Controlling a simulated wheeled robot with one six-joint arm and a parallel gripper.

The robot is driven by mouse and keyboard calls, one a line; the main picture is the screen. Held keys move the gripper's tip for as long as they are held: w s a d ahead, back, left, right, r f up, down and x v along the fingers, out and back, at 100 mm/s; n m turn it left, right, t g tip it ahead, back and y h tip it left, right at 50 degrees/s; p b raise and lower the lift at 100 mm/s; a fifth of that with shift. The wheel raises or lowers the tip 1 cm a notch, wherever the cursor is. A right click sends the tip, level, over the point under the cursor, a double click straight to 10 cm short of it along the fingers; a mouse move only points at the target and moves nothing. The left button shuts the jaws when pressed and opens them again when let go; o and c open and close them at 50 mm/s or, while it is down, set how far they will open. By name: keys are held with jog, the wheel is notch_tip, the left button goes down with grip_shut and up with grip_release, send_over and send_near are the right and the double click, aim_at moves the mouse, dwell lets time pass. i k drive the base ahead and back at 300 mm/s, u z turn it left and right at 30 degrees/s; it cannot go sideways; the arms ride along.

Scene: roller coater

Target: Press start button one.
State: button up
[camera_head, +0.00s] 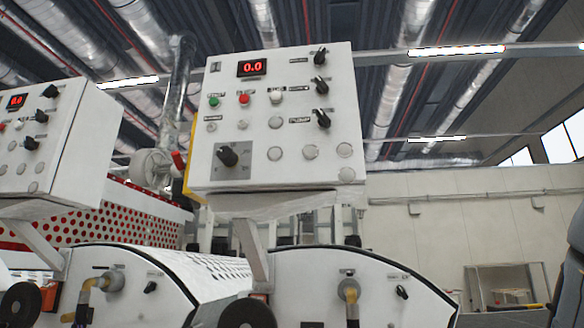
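A white control box (275,125) stands in the middle of the head view, tilted slightly, on a bracket above a roller machine. Its upper left has a green button (214,102), with a red button (244,99) and a white button (276,96) to the right. The small labels above them are too blurred to read, so I cannot tell which is marked start one. A red display (252,67) reads 0.0 above the buttons. My gripper is not in view.
A second control box (40,145) with a red display stands at the left edge. Black knobs (320,85) line the central box's right side. White machine housings (350,285) with hose fittings lie below. A dark shape at the right edge is cut off.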

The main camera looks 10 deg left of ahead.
aim_at(214, 101)
jog(key=k, duration=0.95)
jog(key=z, duration=0.8)
jog(key=i, duration=0.75)
jog(key=u, duration=1.8)
